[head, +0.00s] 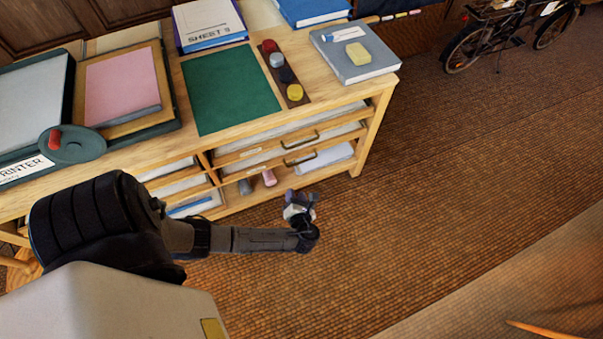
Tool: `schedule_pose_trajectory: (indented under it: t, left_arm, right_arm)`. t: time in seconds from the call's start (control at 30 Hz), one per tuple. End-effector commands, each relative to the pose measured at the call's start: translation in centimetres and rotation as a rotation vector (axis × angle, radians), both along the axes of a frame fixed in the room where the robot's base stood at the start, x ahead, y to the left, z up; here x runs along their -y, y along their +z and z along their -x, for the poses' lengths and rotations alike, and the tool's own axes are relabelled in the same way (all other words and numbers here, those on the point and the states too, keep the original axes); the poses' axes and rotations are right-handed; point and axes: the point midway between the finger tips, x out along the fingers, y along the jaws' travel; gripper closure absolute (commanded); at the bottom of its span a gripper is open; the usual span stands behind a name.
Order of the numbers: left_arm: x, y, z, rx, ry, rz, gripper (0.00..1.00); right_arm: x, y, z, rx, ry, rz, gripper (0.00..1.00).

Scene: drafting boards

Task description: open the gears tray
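The wooden bench (376,106) has shallow trays in its right front section. The upper tray (262,144) has a brass handle and a small pale label too small to read. A lower tray (268,162) beneath it has another brass handle. I cannot tell which is the gears tray; both look pushed in. My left gripper (298,207) is small in view, in front of the bench's lower shelf and below the handles, apart from them. Whether its fingers are open or shut does not show clearly. My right gripper is not in view.
On the bench top lie a green mat (230,88), a strip with several round knobs (282,72), a grey book (352,60) and a pink sheet (122,86). Small bottles (268,178) stand on the low shelf. A bicycle (490,35) stands behind. The floor to the right is clear.

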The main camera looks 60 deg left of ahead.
Motion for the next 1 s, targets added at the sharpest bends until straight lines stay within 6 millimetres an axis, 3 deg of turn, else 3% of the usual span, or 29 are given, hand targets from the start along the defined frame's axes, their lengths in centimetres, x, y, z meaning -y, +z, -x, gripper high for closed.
schedule_pose_trajectory:
  t: [0.03, 0.1, 0.4, 0.63, 0.83, 1.0]
  left_arm:
    - [-0.7, -3.7, -0.7, -0.066, -0.037, -0.077, 0.63]
    - [-1.5, -5.9, -1.4, -0.166, -0.085, -0.187, 0.63]
    - [-4.3, -12.7, -4.1, -0.524, -0.207, -0.586, 0.63]
    - [-5.3, -14.8, -5.2, -0.672, -0.233, -0.748, 0.63]
    - [-6.3, -15.1, -5.9, -0.710, -0.237, -0.791, 0.63]
    - [-8.6, -14.8, -7.2, -0.710, -0.236, -0.793, 0.63]
  right_arm:
    - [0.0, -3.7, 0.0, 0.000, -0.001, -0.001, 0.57]
    - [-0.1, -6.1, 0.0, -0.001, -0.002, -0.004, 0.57]
    - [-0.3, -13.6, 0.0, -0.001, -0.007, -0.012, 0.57]
    - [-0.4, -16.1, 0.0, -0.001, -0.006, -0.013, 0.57]
    - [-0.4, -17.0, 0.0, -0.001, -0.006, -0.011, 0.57]
    - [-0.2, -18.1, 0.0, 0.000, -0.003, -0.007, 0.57]
